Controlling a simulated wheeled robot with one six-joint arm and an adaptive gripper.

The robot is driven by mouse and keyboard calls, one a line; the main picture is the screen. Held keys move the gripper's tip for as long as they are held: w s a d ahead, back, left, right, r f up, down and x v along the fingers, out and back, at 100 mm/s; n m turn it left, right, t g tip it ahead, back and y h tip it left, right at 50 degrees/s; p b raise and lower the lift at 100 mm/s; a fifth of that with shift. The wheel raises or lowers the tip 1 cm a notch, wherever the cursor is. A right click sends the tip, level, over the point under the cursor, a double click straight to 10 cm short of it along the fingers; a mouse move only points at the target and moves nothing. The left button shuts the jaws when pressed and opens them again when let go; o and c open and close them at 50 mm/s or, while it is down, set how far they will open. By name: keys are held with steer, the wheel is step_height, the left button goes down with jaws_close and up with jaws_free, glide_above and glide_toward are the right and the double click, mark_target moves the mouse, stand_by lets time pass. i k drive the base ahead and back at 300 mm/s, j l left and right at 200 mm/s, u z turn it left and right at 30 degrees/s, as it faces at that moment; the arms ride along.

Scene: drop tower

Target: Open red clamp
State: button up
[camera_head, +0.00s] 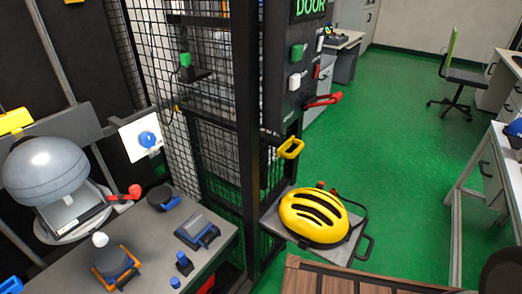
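Two red parts could be the clamp, and I cannot tell which one it is. One is a red handle (126,193) at the right edge of the stand holding a grey dome helmet (47,170), on the left bench. The other is a red lever (323,100) sticking out to the right from the black door panel (290,75). The red handle beside the grey helmet lies roughly level and points right. Whether either is open or closed is too small to tell. My gripper does not show in this view.
The grey bench (150,245) holds several small devices. A black mesh cage (215,130) stands behind it. Green floor (400,150) is open to the right, before a white desk (510,150).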

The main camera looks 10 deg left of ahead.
mark_target(135, 190)
steer(key=u, duration=2.25)
